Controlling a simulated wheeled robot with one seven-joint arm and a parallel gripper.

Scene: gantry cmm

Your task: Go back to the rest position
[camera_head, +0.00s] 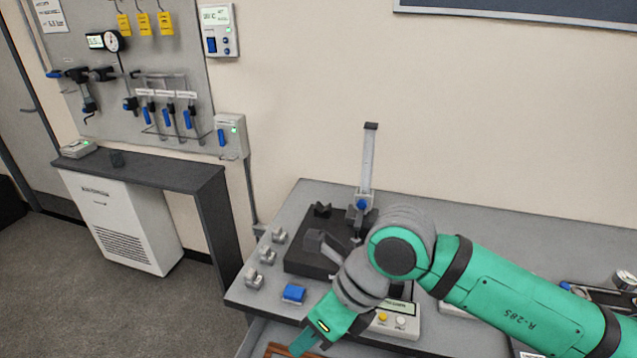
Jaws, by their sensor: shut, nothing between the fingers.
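My green and grey arm reaches in from the lower right of the head view. It bends at a round wrist joint above the grey table (530,222). My gripper (304,343) points down and to the left, over the table's front edge, beside a small blue block (293,293). Its green fingertips are together with nothing visible between them. The arm hides part of the table top behind it.
A dark plate (300,262) and an upright height gauge (367,165) stand close behind the wrist. A control box (398,322) with buttons sits beside the hand. Small metal blocks (252,277) line the table's left side. Open floor (120,310) lies left.

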